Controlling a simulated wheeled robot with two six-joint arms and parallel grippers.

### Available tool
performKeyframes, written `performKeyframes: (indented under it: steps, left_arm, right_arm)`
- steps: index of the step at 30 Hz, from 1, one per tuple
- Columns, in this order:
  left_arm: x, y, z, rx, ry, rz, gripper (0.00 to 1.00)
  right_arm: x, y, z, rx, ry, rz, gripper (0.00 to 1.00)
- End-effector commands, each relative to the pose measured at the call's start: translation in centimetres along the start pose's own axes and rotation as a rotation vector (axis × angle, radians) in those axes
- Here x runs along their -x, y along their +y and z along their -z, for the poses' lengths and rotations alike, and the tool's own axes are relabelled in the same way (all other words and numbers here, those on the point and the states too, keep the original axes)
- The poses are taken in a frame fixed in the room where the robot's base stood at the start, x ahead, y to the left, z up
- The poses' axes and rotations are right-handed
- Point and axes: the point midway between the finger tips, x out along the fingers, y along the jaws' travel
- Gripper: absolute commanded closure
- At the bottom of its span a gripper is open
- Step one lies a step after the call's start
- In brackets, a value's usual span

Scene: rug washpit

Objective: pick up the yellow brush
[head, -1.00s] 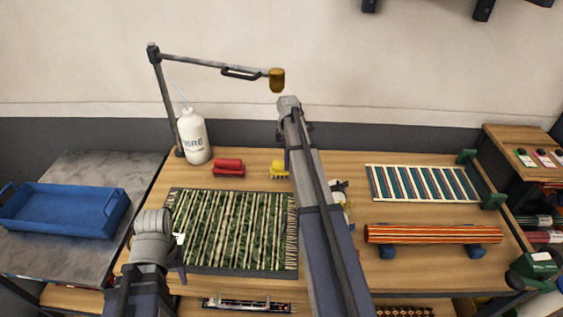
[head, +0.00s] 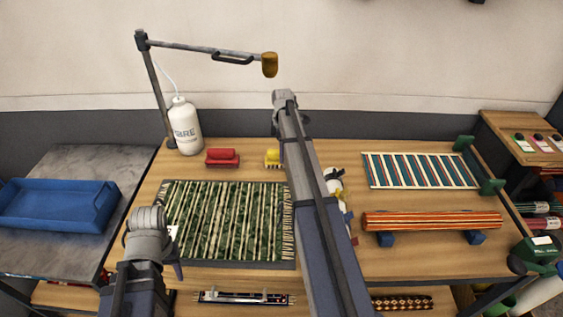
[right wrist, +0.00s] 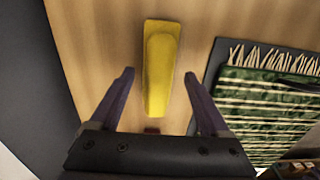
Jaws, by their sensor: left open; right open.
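The yellow brush (head: 272,158) lies on the wooden table behind the green striped rug, partly hidden by my right arm in the head view. In the right wrist view the yellow brush (right wrist: 161,70) lies lengthwise between the fingers of my right gripper (right wrist: 159,75). These fingers are open, one to each side of it, and hold nothing; their height above the table is hard to judge. My right gripper is hidden behind its arm in the head view. My left gripper (head: 172,264) is open near the rug's left edge, with only one finger showing clearly.
The green striped rug (head: 225,220) lies in front of the yellow brush. A red brush (head: 222,158) and a white bottle (head: 185,128) stand to its left. A spray arm (head: 200,49) overhangs the back. A rolled orange rug (head: 430,221) rests at right. A blue tray (head: 60,205) is at left.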

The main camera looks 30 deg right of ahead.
Motion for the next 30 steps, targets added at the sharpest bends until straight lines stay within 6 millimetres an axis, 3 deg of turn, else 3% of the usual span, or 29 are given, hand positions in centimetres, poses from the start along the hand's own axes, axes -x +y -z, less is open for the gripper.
performKeyframes:
  steps: [1,9,19,30]
  left_arm:
    - [-1.1,0.1,0.1,0.0,0.0,0.0,0.5]
    - [-4.2,0.4,0.2,0.0,0.0,0.0,0.5]
    - [-4.3,0.4,0.2,0.0,0.0,0.0,0.5]
    - [-4.3,0.4,0.2,0.0,0.0,0.0,0.5]
  right_arm:
    - [-1.1,0.1,0.1,0.0,0.0,0.0,0.2]
    - [-4.3,0.2,0.4,0.0,0.0,0.0,0.2]
    - [-4.3,0.2,0.4,0.0,0.0,0.0,0.21]
    - [-4.3,0.2,0.4,0.0,0.0,0.0,0.63]
